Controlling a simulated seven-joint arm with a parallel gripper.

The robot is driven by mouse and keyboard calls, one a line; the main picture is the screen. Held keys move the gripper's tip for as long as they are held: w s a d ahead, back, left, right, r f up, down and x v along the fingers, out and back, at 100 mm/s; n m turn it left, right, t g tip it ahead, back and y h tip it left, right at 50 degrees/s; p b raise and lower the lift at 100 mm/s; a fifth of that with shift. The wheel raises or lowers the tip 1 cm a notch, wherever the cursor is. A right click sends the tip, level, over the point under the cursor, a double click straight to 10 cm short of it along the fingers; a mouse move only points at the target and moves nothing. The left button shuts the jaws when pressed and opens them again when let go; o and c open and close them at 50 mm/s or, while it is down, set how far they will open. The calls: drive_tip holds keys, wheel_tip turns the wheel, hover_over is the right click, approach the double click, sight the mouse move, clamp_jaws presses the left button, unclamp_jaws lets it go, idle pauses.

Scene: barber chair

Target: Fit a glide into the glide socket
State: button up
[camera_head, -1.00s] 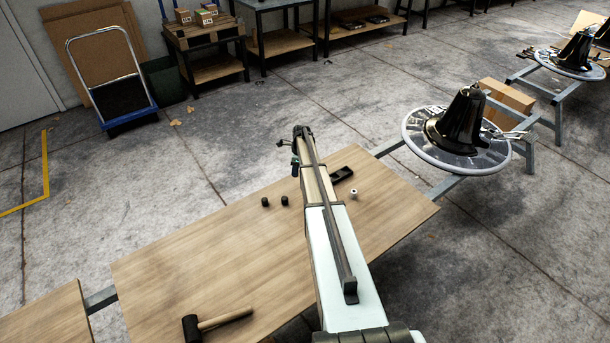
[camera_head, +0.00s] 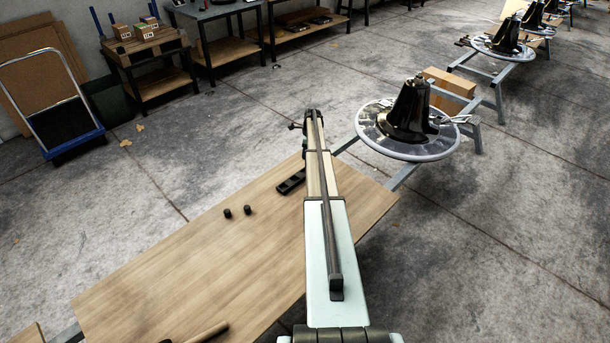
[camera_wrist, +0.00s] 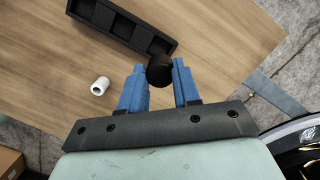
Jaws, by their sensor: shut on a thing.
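In the wrist view my gripper (camera_wrist: 159,68) has blue fingers shut on a black round glide (camera_wrist: 160,71), held above the wooden table. A small white hollow cylinder (camera_wrist: 100,86) lies on the table to the left. Two more black glides, a left one (camera_head: 227,212) and a right one (camera_head: 248,209), stand on the table in the head view. The fingers are hidden behind my arm in the head view. I cannot make out the glide socket for sure. A chair base with a round plate (camera_head: 437,151) stands beyond the table's right end.
A black compartmented tray (camera_wrist: 103,16) lies on the table (camera_head: 200,265), just left of my arm in the head view (camera_head: 291,182). A mallet handle (camera_head: 208,333) shows at the bottom edge. A grey metal rail (camera_wrist: 275,98) runs off the table's edge. Left of my arm, the table is mostly clear.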

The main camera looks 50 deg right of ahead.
drive_tip(key=shift+s+a+n, duration=0.1)
drive_tip(key=shift+s+n, duration=0.05)
drive_tip(key=shift+n, duration=0.25)
drive_tip(key=shift+f, duration=0.3)
hover_over(304, 174)
drive_tip(key=shift+s+d+f, duration=0.1)
drive_tip(key=shift+d+f, duration=0.1)
drive_tip(key=shift+f, duration=2.15)
drive_tip(key=shift+s+d+f, duration=0.1)
drive_tip(key=shift+d+f, duration=0.05)
drive_tip(key=shift+f, duration=2.2)
drive_tip(key=shift+f, duration=0.35)
